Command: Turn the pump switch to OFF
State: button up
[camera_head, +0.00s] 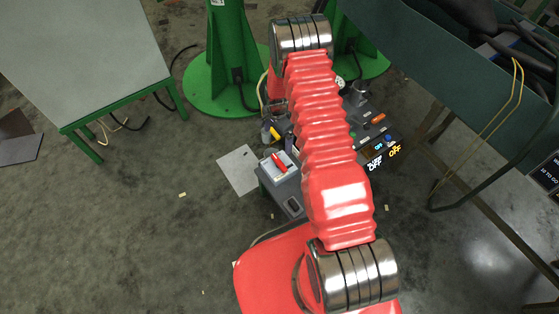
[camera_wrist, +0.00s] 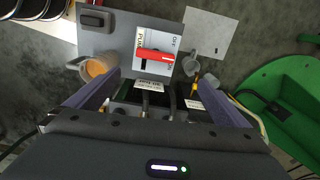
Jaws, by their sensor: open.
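The pump switch (camera_wrist: 155,55) is a red lever on a white plate marked PUMP, with small OFF lettering at its upper right. The lever lies nearly level across the plate in the wrist view. Its exact setting is hard to tell. My gripper (camera_wrist: 158,76) is open and empty. Its two fingers are spread wide, one to each side below the switch in the wrist view, and no contact shows.
An amber-filled cup (camera_wrist: 97,67) and a grey knob-like part (camera_wrist: 193,64) flank the switch. Cables run below it. Lit lettering including OFF (camera_head: 394,150) shows on the machine. A green pedestal (camera_head: 222,60) and green-framed table (camera_head: 85,60) stand behind; floor at left is mostly clear.

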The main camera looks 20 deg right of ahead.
aim_at(279, 162)
jog(key=f, duration=0.2)
jog(key=s+f, duration=0.1)
jog(key=shift+d+f+m, duration=0.15)
jog(key=shift+f+m, duration=0.15)
jog(key=shift+f, duration=0.1)
jog(key=shift+f, duration=6.9)
jog(key=shift+c, duration=0.5)
jog(key=c, duration=0.8)
